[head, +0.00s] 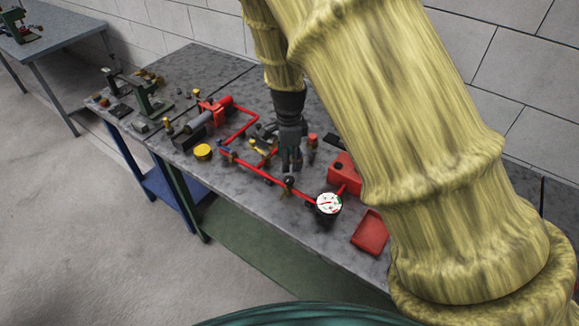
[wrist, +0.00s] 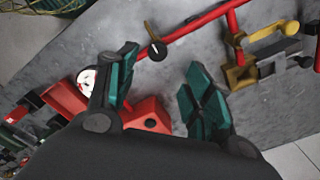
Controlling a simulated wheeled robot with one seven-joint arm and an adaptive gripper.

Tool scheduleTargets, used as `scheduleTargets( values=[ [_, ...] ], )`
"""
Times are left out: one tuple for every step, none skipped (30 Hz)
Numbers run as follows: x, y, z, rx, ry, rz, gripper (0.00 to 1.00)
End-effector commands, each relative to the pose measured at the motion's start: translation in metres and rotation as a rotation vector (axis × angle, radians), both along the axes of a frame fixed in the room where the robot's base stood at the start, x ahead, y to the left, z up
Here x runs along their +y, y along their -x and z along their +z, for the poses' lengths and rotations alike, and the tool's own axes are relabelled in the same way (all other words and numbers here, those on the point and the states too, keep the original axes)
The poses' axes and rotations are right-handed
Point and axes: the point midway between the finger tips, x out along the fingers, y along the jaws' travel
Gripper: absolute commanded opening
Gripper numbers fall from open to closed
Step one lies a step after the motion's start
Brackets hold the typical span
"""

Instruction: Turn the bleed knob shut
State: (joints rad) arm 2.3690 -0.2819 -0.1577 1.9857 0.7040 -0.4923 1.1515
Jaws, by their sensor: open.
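A small round black knob with a white line, which looks like the bleed knob (head: 289,181), sits on a brass fitting on the red pipe (head: 262,174). In the wrist view the knob (wrist: 157,50) shows near the top middle, with its white line, and the red pipe (wrist: 200,22) runs past it. My gripper (head: 291,168) points down over the bench just behind the knob. In the wrist view my gripper (wrist: 160,76) has its two teal fingers spread with nothing between them. The knob appears beyond the fingertips, closer to the left finger; I see no contact.
A white-faced gauge (head: 328,203) stands right of the knob, with a red tray (head: 370,232) and a red box (head: 343,168) nearby. A brass valve with a yellow lever (wrist: 278,30) lies right in the wrist view. Bare bench (wrist: 172,85) shows between the fingers.

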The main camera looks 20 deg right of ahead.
Motion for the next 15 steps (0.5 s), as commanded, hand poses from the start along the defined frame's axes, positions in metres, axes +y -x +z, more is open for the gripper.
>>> scheduleTargets(
  values=[
    [0.0, 0.0, 0.008, -0.002, 0.0, 0.001, 0.51],
    [0.0, 0.0, 0.012, -0.001, 0.0, 0.0, 0.51],
    [0.0, 0.0, 0.017, -0.002, 0.001, 0.0, 0.51],
    [0.0, 0.0, 0.021, -0.002, 0.001, 0.0, 0.51],
    [0.0, -0.001, 0.024, -0.002, 0.001, 0.0, 0.51],
    [0.0, 0.0, 0.027, -0.001, 0.001, 0.0, 0.51],
    [0.0, 0.0, 0.03, -0.001, 0.001, -0.001, 0.51],
    [0.0, 0.0, 0.032, -0.001, 0.001, -0.001, 0.51],
    [0.0, -0.001, 0.034, -0.001, 0.001, -0.001, 0.51],
    [0.0, 0.0, 0.035, -0.001, 0.001, -0.001, 0.51],
    [0.0, 0.0, 0.036, -0.001, 0.001, -0.001, 0.51],
    [0.0, 0.0, 0.037, -0.001, 0.001, -0.001, 0.51],
    [-0.001, 0.0, 0.037, -0.001, 0.001, -0.001, 0.51],
    [-0.001, 0.0, 0.038, 0.0, 0.001, -0.001, 0.51],
    [0.0, 0.0, 0.038, 0.0, 0.001, -0.001, 0.51]
  ],
)
